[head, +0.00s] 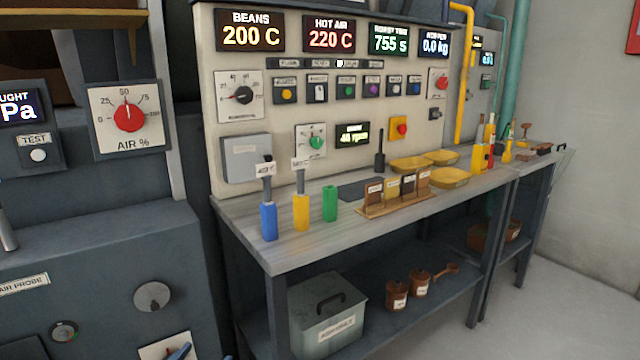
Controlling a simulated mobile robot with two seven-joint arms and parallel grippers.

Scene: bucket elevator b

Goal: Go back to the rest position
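Neither of my grippers shows in the head view, and no part of my arms can be made out for sure. The view faces a grey workbench (290,250) below a beige control panel (290,95). The panel's displays read beans 200 C, hot air 220 C and 755 s. A blue-handled tool (269,220), a yellow-handled tool (301,211) and a green block (330,203) stand upright near the bench's front left.
A dark machine with an air dial (128,117) fills the left side. A wooden sample rack (395,196) and yellow trays (450,177) sit on the bench. A grey box (325,312) and brown cups (397,293) occupy the lower shelf. Floor (560,310) is clear at right.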

